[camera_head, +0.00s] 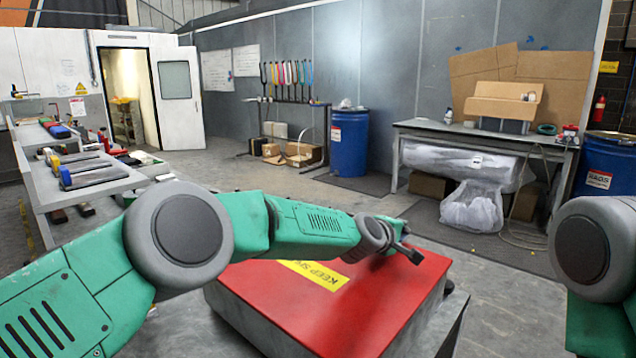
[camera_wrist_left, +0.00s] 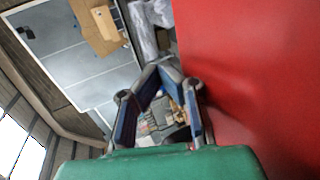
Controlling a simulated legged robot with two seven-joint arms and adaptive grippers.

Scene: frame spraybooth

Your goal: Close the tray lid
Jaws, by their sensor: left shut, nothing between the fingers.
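The red tray lid (camera_head: 385,305) lies over the grey tray (camera_head: 236,318) in the head view, looking flat and down on it, with a yellow label (camera_head: 314,273) partly behind my left arm. Any small gap under the lid is hard to tell. My left gripper (camera_head: 412,254) is at the lid's far right part, over or touching the red surface; I cannot tell which. Its fingers (camera_wrist_left: 168,68) meet at the tips with nothing between them in the left wrist view, beside the red lid (camera_wrist_left: 245,75). My right gripper is out of view; only part of that arm shows.
A workbench with tools (camera_head: 90,180) is at the left. A blue drum (camera_head: 349,143) and a table with cardboard (camera_head: 490,132) stand at the back. Open floor lies between.

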